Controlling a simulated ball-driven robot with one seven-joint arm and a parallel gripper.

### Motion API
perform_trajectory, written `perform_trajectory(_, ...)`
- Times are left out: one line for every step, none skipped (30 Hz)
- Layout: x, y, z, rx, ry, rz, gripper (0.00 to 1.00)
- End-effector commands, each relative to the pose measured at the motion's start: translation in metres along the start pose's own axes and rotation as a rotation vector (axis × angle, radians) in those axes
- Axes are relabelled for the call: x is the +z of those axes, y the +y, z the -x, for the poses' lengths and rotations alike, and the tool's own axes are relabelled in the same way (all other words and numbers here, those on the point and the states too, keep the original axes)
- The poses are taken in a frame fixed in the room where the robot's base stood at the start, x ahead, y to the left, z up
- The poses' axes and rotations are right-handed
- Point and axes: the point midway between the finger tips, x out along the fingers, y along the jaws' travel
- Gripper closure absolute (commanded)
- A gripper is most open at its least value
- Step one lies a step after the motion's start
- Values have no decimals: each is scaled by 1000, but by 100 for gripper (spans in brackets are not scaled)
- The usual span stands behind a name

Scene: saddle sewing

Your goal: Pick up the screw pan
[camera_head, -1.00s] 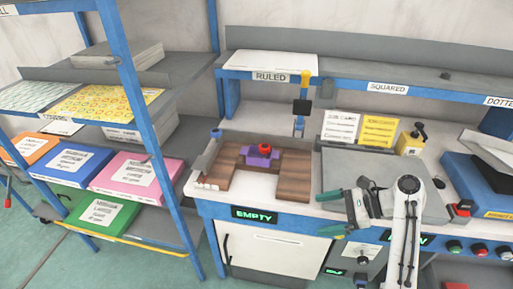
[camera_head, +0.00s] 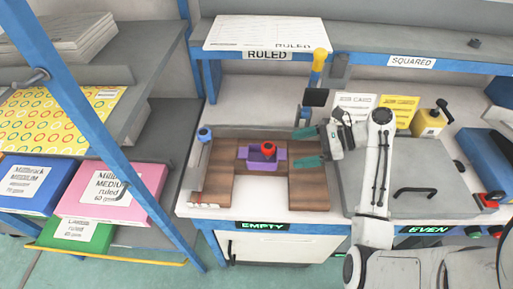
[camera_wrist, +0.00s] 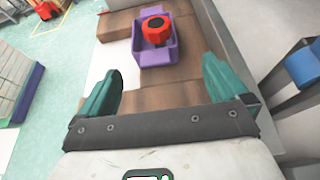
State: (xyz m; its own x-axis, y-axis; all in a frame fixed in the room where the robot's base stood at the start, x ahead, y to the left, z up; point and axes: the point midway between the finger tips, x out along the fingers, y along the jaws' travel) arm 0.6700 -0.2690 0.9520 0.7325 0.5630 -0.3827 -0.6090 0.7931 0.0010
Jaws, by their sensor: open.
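A small purple pan (camera_head: 245,153) with a red knob-like piece (camera_head: 268,148) in it rests on a brown wooden block assembly (camera_head: 215,175) on the bench. In the wrist view the purple pan (camera_wrist: 172,48) and the red knob (camera_wrist: 157,29) lie beyond my fingertips, roughly centred between them. My gripper (camera_head: 304,147) has teal fingers, spread open and empty. It is to the right of the pan, above the right side of the wooden blocks, and not touching the pan. In the wrist view its fingers (camera_wrist: 161,72) flank the brown surface.
A yellow-handled lever (camera_head: 319,66) stands behind my gripper. A blue-topped post (camera_head: 205,136) is at the left edge of the blocks. A grey box with a black handle (camera_head: 410,180) is to the right. A shelf of coloured paper packs (camera_head: 110,190) stands at the left.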

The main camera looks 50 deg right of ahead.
Motion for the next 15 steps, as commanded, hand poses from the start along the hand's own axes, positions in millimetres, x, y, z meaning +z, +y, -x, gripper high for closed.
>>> perform_trajectory(0,1,-8,4,1,-1,0)
perform_trajectory(0,1,-13,4,1,-1,0)
perform_trajectory(0,2,-19,4,1,-1,0)
perform_trajectory(0,2,-24,4,1,0,0)
perform_trajectory(1,2,-29,5,1,0,0)
perform_trajectory(1,1,-34,3,0,-1,0)
perform_trajectory(1,1,-37,3,0,-1,0)
perform_trajectory(0,2,-40,3,0,-1,0)
perform_trajectory(0,1,-44,2,0,-1,0)
perform_trajectory(0,1,-46,2,1,-1,0)
perform_trajectory(0,2,-47,2,1,-1,0)
perform_trajectory(0,2,-49,2,1,-1,0)
perform_trajectory(1,2,-51,2,1,-1,0)
perform_trajectory(2,2,-53,2,1,-1,0)
perform_trajectory(3,4,-57,3,1,-1,0)
